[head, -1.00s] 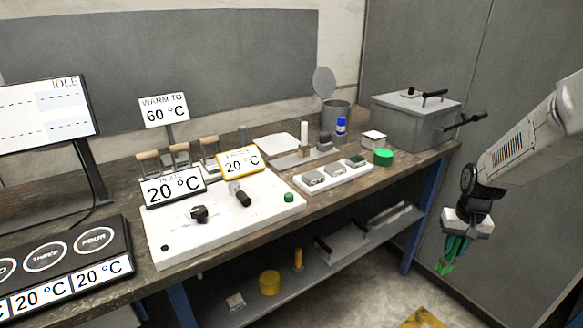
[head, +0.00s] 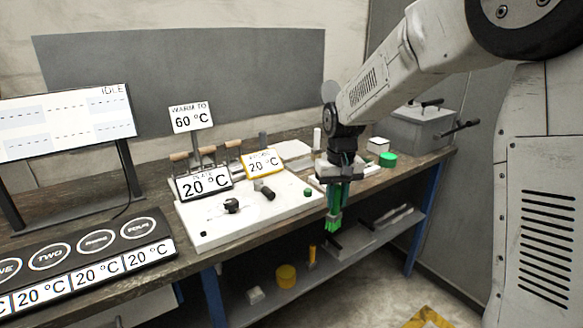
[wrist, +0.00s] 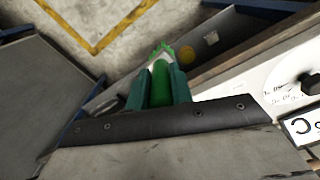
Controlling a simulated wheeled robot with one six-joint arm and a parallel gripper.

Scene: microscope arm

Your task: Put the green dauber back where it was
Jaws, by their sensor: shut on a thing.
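The green dauber (head: 332,226) hangs below my gripper (head: 338,205) in the head view, in front of the bench's front edge. My gripper is shut on it. In the wrist view the dauber (wrist: 160,84) shows as a green shaft between the two teal fingers, with a pale part and a brighter green end beyond them. My gripper and arm hide much of the white sample tray (head: 316,183) and the things behind it.
A white hot plate (head: 240,222) with knobs and signs covers the bench's middle. A green round thing (head: 388,160), a small white box (head: 378,145) and a grey lidded bath (head: 420,128) stand at the right. A lower shelf (head: 350,250) runs underneath.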

